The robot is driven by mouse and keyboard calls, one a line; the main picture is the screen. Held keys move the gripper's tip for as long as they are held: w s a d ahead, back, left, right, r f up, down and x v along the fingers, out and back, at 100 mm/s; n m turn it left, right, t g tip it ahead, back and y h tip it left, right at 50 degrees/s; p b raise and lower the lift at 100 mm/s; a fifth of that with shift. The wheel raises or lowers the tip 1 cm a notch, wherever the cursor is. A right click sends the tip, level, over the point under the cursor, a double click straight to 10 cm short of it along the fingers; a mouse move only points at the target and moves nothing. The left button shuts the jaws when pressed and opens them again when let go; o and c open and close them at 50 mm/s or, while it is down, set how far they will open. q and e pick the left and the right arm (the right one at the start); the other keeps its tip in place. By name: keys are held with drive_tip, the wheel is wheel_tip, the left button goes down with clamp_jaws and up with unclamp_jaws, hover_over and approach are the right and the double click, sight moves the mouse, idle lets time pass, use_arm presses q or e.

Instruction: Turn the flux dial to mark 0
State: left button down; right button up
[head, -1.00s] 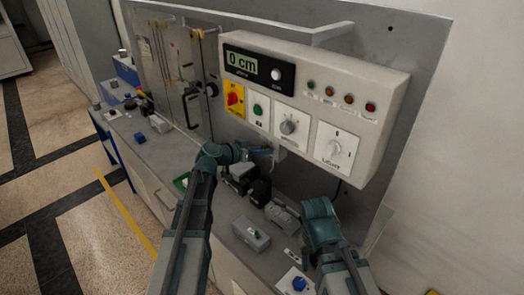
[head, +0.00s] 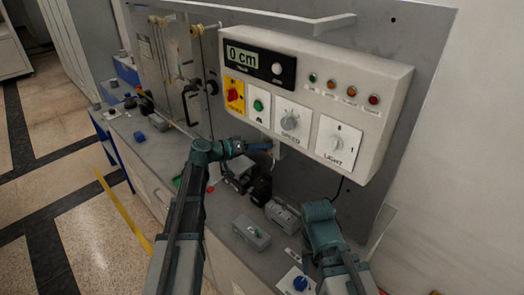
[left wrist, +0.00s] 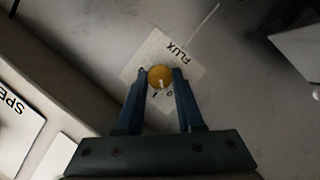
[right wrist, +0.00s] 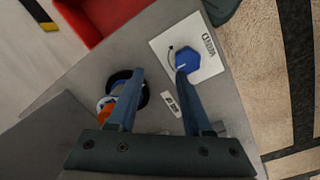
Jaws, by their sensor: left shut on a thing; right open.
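In the left wrist view the flux dial is a small round yellow knob (left wrist: 160,77) with a pale pointer line, on a white plate (left wrist: 185,68) printed FLUX. Marks show on the plate near the fingertips; one looks like a 0. My left gripper (left wrist: 161,78) is shut on the knob, one blue finger on each side. In the head view my left gripper (head: 268,147) is below the control panel, and the dial cannot be made out there. My right gripper (right wrist: 154,72) is open and empty above the bench's near end, with a blue knob (right wrist: 187,60) by one fingertip.
The control panel (head: 378,80) juts out above my left gripper, with a SPEED dial (head: 289,121) and a LIGHT dial (head: 335,144). A grey box (head: 251,233) and dark blocks stand on the bench between my arms. A red bin (right wrist: 92,20) shows in the right wrist view.

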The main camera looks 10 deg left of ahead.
use_arm(q)
drive_tip(key=shift+f+n+h+b, duration=0.15)
drive_tip(key=shift+n+h+b, duration=0.25)
drive_tip(key=shift+n+b, duration=0.3)
use_arm(e)
drive_tip(key=shift+f, duration=0.75)
use_arm(q)
drive_tip(key=c, duration=0.5)
unclamp_jaws()
drive_tip(key=shift+a, duration=0.15)
drive_tip(key=p+v, duration=0.3)
drive_tip(key=v, duration=1)
drive_tip(key=shift+s+a, duration=0.15)
drive_tip(key=shift+a, duration=0.15)
use_arm(e)
wheel_tip(320, 180, up, 3)
drive_tip(key=shift+f, duration=0.1)
use_arm(q)
drive_tip(key=shift+d, duration=0.1)
